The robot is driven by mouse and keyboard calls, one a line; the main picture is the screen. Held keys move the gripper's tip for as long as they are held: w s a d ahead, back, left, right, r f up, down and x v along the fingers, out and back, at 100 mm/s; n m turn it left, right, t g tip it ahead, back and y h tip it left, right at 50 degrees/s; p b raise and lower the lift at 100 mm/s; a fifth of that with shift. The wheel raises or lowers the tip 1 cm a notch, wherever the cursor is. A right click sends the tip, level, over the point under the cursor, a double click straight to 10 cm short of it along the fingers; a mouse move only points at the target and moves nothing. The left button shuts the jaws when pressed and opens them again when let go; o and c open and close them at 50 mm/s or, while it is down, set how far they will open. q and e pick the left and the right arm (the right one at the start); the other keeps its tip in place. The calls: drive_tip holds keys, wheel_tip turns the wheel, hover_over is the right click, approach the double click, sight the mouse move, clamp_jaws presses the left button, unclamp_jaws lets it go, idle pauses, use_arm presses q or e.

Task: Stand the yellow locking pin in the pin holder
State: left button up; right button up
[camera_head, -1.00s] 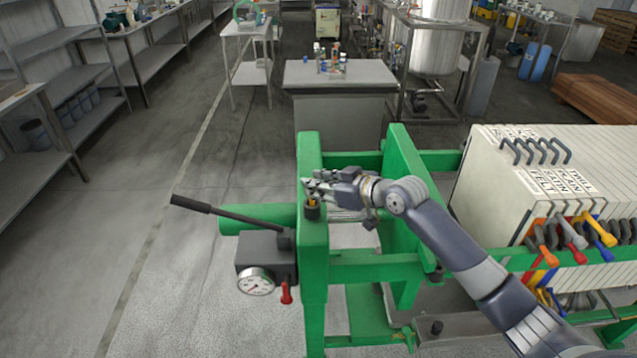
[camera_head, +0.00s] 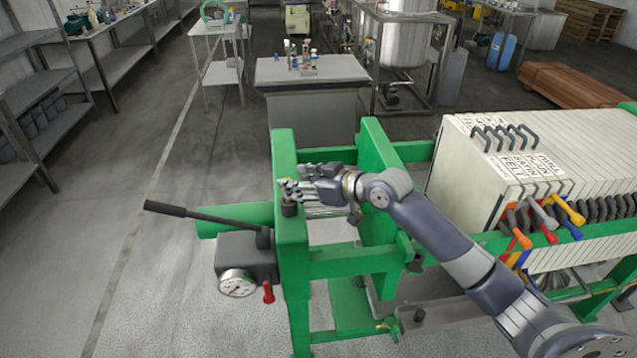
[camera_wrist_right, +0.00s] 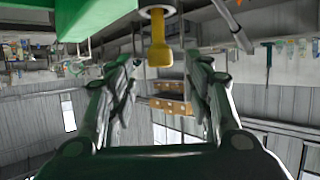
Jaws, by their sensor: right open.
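The yellow locking pin (camera_wrist_right: 158,48) shows in the right wrist view, where the picture looks upside down. Its shaft end is in the round collar of the pin holder (camera_wrist_right: 157,11), and it appears to stand upright there. In the head view the dark pin holder (camera_head: 289,209) sits on the green post of the press, and the fingers largely hide the pin. My right gripper (camera_head: 287,189) is at the post top, just above the holder. In the wrist view its open fingers (camera_wrist_right: 162,75) are on both sides of the pin, with visible gaps. My left gripper is not in view.
A hand pump with a long lever (camera_head: 200,215) and a gauge (camera_head: 237,283) is left of the post. A second green upright (camera_head: 379,195) stands to the right under my right arm. White filter plates (camera_head: 530,170) with coloured handles are farther right. Open floor lies left.

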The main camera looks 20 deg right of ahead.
drive_tip(key=v, duration=1)
drive_tip(key=shift+s, duration=0.1)
